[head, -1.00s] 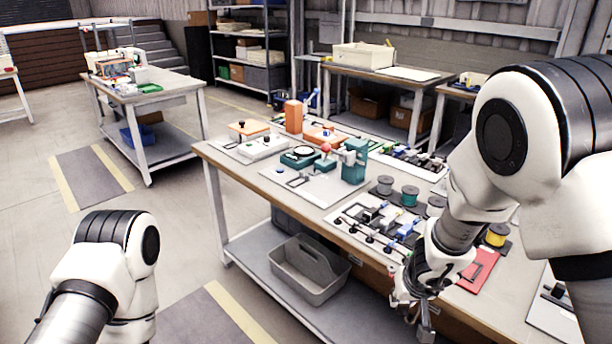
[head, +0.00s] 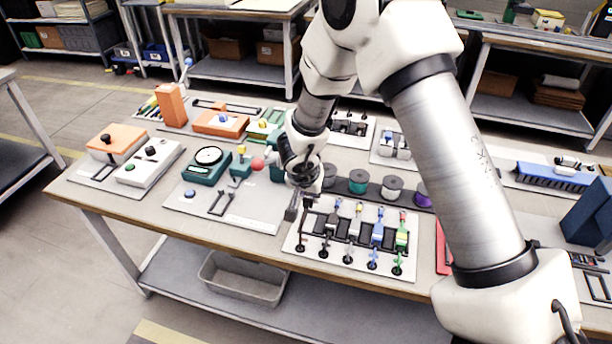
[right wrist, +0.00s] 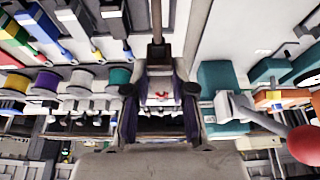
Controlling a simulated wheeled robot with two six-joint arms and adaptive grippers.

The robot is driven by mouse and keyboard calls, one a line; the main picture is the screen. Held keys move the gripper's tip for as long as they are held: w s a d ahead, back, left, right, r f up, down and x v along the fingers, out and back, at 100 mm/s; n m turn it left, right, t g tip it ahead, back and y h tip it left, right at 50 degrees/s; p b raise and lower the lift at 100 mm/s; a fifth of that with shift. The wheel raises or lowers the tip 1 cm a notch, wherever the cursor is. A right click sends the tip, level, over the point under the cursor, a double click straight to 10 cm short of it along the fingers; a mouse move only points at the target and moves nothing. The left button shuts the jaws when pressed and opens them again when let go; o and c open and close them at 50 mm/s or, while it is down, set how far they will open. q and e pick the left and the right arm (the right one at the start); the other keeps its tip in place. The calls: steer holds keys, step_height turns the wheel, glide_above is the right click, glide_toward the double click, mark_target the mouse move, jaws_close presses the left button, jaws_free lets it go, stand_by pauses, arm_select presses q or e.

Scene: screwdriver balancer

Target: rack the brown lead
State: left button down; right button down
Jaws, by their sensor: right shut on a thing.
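My right gripper (head: 300,204) is over the left end of a white lead board (head: 336,271) on the table. It is shut on the brown lead (right wrist: 156,52), which shows between its jaws (right wrist: 158,98) in the right wrist view. In the head view the lead (head: 304,226) looks thin and dark, hanging down from the jaws at the board's left side. Whether its lower end touches the board is unclear. A blue lead (head: 377,233) and a green lead (head: 401,238) stand on the board to the right, with other leads between. My left gripper is out of view.
Several spools, one teal (head: 358,181), stand just behind the board. A teal-black device (head: 206,165) and a red-knobbed lever (head: 257,164) are to the left. A grey bin (head: 243,280) sits on the shelf below. Bare mat lies left of the gripper.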

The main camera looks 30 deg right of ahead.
steer(key=shift+s+d+b, duration=0.1)
steer(key=shift+s+b, duration=0.2)
steer(key=shift+s, duration=0.05)
steer(key=b, duration=0.7)
glide_above(310, 222)
steer(key=a, duration=0.1)
steer(key=f, duration=0.5)
steer(key=shift+s+f, duration=0.15)
steer(key=shift+s, duration=0.25)
steer(key=shift+s+f, duration=0.15)
steer(key=shift+f, duration=0.95)
steer(key=shift+a, duration=0.1)
steer(key=shift+f, duration=0.6)
